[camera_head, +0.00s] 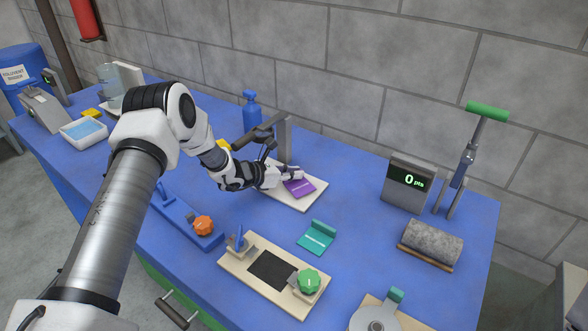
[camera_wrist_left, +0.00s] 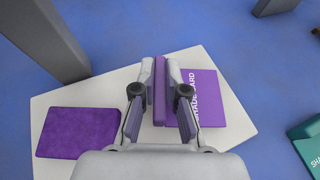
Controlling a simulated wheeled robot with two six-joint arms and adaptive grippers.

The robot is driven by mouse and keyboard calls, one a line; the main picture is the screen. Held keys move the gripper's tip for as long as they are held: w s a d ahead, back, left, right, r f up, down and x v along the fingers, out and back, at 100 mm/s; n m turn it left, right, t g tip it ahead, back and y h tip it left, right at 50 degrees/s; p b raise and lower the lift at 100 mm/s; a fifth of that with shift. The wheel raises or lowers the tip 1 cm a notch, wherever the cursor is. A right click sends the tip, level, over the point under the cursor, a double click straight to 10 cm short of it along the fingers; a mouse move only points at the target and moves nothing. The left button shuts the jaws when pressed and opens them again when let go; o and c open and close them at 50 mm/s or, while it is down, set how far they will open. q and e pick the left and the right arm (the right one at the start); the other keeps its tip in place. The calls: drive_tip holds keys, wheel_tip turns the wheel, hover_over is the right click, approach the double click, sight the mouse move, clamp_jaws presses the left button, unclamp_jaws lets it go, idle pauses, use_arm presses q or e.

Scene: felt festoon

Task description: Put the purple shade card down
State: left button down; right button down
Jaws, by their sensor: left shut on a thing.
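The purple shade card (camera_head: 300,188) is over the right part of a pale board (camera_head: 313,203) at the back middle of the blue table. In the left wrist view, the card (camera_wrist_left: 206,100) has a raised purple grip. My left gripper (camera_head: 297,175) is shut on that grip, one finger on each side (camera_wrist_left: 161,85). The card looks flat and at or very near the board; I cannot tell if it touches. A purple felt piece (camera_wrist_left: 78,132) lies on the board's left part. My right gripper is not in view.
A grey post (camera_head: 284,138) stands behind the board. A teal shade card (camera_head: 317,238) lies in front, near a wooden jig (camera_head: 233,262) with a green knob. A display reading 0 pts (camera_head: 408,182) and a grey roll (camera_head: 432,240) are to the right.

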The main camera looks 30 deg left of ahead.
use_arm(q)
drive_tip(key=shift+f, duration=0.25)
drive_tip(key=shift+w+d, duration=0.1)
drive_tip(key=shift+f+b, duration=0.15)
drive_tip(key=shift+b, duration=0.3)
drive_tip(key=c, duration=1.2)
unclamp_jaws()
drive_tip(key=shift+r+p, duration=0.35)
drive_tip(key=shift+p, duration=0.1)
drive_tip(key=b+v, duration=0.1)
drive_tip(key=v, duration=1)
drive_tip(key=shift+s, duration=0.45)
